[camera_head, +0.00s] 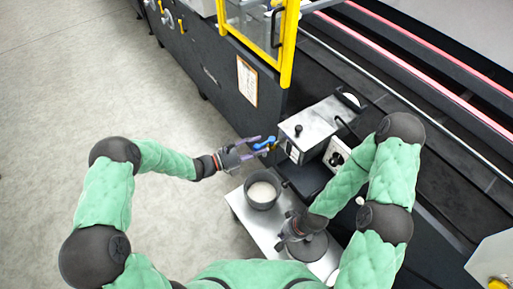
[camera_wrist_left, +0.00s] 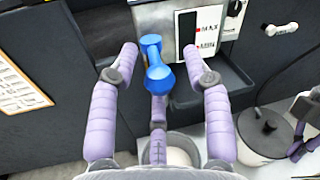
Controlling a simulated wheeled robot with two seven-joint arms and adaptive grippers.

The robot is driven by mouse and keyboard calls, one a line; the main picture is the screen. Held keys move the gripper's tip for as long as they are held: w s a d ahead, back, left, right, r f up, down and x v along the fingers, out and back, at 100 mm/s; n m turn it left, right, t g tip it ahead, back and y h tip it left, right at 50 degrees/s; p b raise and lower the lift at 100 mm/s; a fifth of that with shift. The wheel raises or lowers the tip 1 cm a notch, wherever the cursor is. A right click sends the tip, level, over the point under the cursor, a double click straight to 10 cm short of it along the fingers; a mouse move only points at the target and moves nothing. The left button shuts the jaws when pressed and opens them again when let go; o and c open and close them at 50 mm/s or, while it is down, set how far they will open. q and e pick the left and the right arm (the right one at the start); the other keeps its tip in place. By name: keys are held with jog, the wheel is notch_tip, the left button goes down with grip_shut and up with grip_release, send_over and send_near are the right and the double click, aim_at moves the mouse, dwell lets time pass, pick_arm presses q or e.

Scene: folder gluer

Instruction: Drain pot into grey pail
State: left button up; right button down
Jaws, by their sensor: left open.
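The glue pot (camera_head: 312,128) is a metal box on the dark machine side, with a MAX/MIN level gauge (camera_wrist_left: 203,30) on its front. A blue valve handle (camera_head: 264,144) sticks out from it; it also shows in the left wrist view (camera_wrist_left: 156,68). My left gripper (camera_head: 250,149) is open, with its purple fingers on either side of the blue handle, apart from it in the wrist view. The grey pail (camera_head: 250,201) stands below on a metal plate and has pale content. My right gripper (camera_head: 292,232) is low beside a dark round lid (camera_head: 312,249); its fingers are mostly hidden.
A dark tray (camera_wrist_left: 225,85) lies under the pot. The metal plate (camera_head: 240,211) carries the pail and lid. A yellow guard frame (camera_head: 289,45) and a posted sheet (camera_head: 247,82) are at the machine behind. Open floor (camera_head: 60,90) lies to the left.

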pick_arm(q)
grip_shut()
